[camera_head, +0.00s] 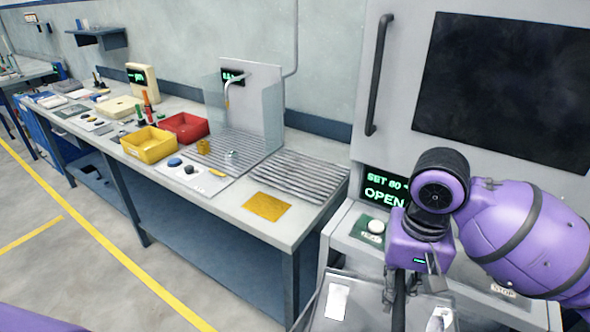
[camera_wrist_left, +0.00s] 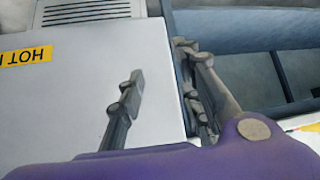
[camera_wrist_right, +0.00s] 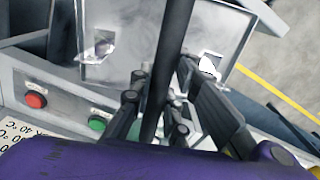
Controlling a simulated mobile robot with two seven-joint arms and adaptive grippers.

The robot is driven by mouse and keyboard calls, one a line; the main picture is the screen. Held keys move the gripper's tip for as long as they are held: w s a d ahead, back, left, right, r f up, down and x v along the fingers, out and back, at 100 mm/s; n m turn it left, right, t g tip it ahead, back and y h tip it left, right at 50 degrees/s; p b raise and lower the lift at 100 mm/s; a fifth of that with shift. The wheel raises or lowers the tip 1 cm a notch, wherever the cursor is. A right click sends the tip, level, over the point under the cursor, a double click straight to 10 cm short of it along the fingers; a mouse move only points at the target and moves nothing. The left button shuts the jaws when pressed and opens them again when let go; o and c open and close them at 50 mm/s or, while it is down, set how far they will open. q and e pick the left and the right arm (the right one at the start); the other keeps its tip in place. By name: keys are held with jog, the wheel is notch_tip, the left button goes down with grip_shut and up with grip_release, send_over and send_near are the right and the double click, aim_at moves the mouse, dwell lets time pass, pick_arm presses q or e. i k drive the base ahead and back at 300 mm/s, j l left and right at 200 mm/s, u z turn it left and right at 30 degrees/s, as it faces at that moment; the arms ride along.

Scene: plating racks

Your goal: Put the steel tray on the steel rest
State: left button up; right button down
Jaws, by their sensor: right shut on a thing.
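The steel tray (camera_head: 335,318) shows at the bottom of the head view, cut off by the frame edge. In the right wrist view the tray (camera_wrist_right: 130,62) is a shiny plate with two bright patches and a dark bar across its middle. My right gripper (camera_head: 398,292) is shut on this bar from above; its fingers (camera_wrist_right: 155,112) lie either side of it. A ribbed steel surface (camera_head: 300,178), which looks like the steel rest, lies on the bench left of the machine, with nothing on it. My left gripper (camera_wrist_left: 160,98) is open and empty beside a white casing.
The machine (camera_head: 393,60) with a dark window and "OPEN" display stands right of the bench. A yellow plate (camera_head: 267,206) lies at the bench's front edge.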

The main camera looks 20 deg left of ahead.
aim_at(297, 175)
jog(key=i+j, duration=0.1)
jog(key=j, duration=0.6)
jog(key=i+j, duration=0.1)
jog(key=j, duration=0.6)
jog(key=i+j, duration=0.1)
jog(key=j, duration=0.6)
jog(key=i+j, duration=0.1)
jog(key=j, duration=0.6)
jog(key=i+j+z, duration=0.1)
jog(key=i+j, duration=0.2)
jog(key=i, duration=0.75)
